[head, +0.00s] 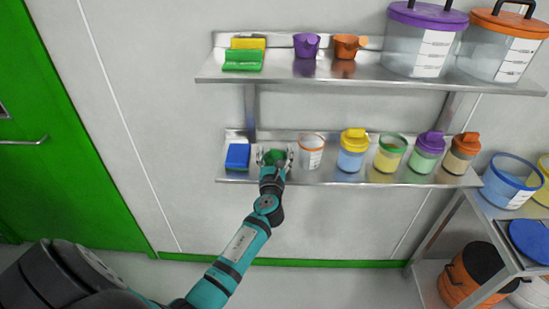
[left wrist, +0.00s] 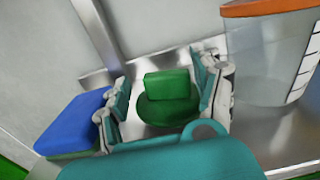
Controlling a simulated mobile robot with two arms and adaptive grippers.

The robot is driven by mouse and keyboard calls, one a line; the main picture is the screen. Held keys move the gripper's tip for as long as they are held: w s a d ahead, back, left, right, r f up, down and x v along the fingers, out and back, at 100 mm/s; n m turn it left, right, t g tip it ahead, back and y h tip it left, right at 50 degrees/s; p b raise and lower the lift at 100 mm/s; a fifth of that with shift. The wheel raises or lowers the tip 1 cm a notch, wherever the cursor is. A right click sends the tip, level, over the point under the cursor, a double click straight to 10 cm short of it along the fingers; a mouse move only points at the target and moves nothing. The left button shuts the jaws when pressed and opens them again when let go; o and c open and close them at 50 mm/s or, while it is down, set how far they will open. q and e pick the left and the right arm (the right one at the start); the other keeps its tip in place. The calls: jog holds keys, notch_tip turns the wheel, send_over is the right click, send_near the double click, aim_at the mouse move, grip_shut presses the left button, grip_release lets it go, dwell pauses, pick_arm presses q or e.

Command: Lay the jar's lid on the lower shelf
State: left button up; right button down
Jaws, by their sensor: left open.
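The green lid (head: 273,157), a disc with a block-shaped grip, is on the lower shelf (head: 330,176) at its left part. It also shows in the left wrist view (left wrist: 167,84), where it appears to lie flat on the metal. My left gripper (head: 275,156) reaches over the shelf's front edge with its fingers open on both sides of the lid; gaps show between fingers and grip in the left wrist view (left wrist: 160,98). A jar with a green rim and no lid (head: 389,157) stands farther right on the same shelf. My right gripper is not in view.
A blue sponge-like block (head: 238,155) lies close left of the gripper. An open orange-rimmed jar (head: 312,156) stands close right. The upper shelf (head: 350,82) overhangs with scoops and tubs.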

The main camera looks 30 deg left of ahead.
pick_arm(q)
jog(key=shift+s+d, duration=0.15)
jog(key=shift+s, duration=0.15)
jog(key=b+v, duration=0.1)
jog(key=v, duration=1)
jog(key=shift+s, duration=0.2)
jog(key=shift+d, duration=0.1)
jog(key=s+d+f+n+g+h, duration=0.2)
jog(key=s+f+n, duration=0.1)
jog(key=f, duration=0.8)
jog(key=s+d+f+n+g+h, duration=0.2)
jog(key=s+f+n+g, duration=0.15)
jog(key=f, duration=0.75)
jog(key=s+d+f+n+g+h, duration=0.1)
jog(key=s+d+f+n+h, duration=0.2)
jog(key=f, duration=0.8)
jog(key=s+f+n+g, duration=0.2)
jog(key=s+f+n, duration=0.4)
jog(key=s, duration=0.5)
jog(key=s+d+f+n+g+h, duration=0.1)
jog(key=s+f+n+g, duration=0.2)
jog(key=s, duration=0.9)
jog(key=s+d+f+n+g+h, duration=0.1)
jog(key=s+f+n+g, duration=0.2)
jog(key=s+f+n, duration=0.6)
notch_tip(320, 180, down, 2)
jog(key=s, duration=0.3)
jog(key=shift+d, duration=0.2)
